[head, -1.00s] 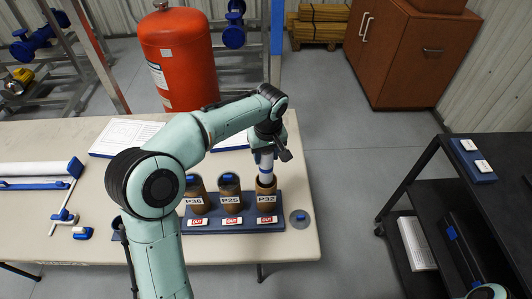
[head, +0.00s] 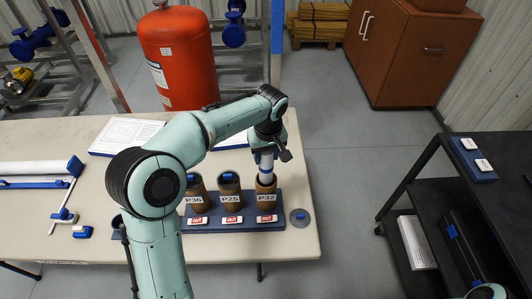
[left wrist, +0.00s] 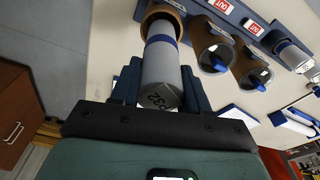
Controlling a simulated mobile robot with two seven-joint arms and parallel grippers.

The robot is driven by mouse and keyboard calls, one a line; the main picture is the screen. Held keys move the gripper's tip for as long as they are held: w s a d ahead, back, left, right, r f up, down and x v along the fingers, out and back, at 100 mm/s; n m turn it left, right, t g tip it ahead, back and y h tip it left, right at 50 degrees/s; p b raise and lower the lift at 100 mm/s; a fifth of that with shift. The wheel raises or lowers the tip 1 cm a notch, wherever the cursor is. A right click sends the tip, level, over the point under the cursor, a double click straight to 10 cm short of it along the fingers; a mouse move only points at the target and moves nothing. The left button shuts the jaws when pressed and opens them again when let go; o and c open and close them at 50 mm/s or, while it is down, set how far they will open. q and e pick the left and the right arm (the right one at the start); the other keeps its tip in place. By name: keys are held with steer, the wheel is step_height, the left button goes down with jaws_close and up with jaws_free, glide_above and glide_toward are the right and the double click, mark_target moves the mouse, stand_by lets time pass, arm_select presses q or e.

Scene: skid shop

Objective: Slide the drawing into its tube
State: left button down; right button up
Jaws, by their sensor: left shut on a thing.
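The rolled drawing (left wrist: 165,65) is a pale roll with a blue band and "P32" on its near end. My left gripper (head: 263,150) is shut on its upper part, and its fingers flank the roll in the left wrist view (left wrist: 162,92). The roll stands nearly upright with its lower end inside the mouth of the brown tube P32 (head: 267,200). Its upper part sticks out above the rim; the depth inside is hidden. A round clear cap with a blue tab (head: 300,218) lies on the table right of the rack. My right gripper is not in view.
Capped tubes P25 (head: 231,199) and P36 (head: 196,203) stand left of P32 in the blue rack (head: 243,222), with red-and-white "OUT" tags before them. Papers (head: 125,136) lie behind, a long white roll (head: 35,168) at left. A dark cart (head: 505,210) stands at right, across open floor.

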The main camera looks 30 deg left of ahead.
mark_target(266, 173)
arm_select(q)
steer(key=shift+f+b, duration=1)
steer(key=shift+f, duration=1.15)
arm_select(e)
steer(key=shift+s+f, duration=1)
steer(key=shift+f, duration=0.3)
arm_select(q)
steer(key=shift+f+b, duration=1.3)
steer(key=shift+f, duration=1.2)
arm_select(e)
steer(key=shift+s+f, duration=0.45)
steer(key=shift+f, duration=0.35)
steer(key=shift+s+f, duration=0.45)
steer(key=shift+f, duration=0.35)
arm_select(q)
steer(key=shift+c, duration=0.4)
jaws_free()
steer(key=shift+r, duration=0.1)
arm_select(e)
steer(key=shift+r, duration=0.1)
arm_select(q)
steer(key=shift+r+p, duration=1.95)
steer(key=shift+r, duration=1.45)
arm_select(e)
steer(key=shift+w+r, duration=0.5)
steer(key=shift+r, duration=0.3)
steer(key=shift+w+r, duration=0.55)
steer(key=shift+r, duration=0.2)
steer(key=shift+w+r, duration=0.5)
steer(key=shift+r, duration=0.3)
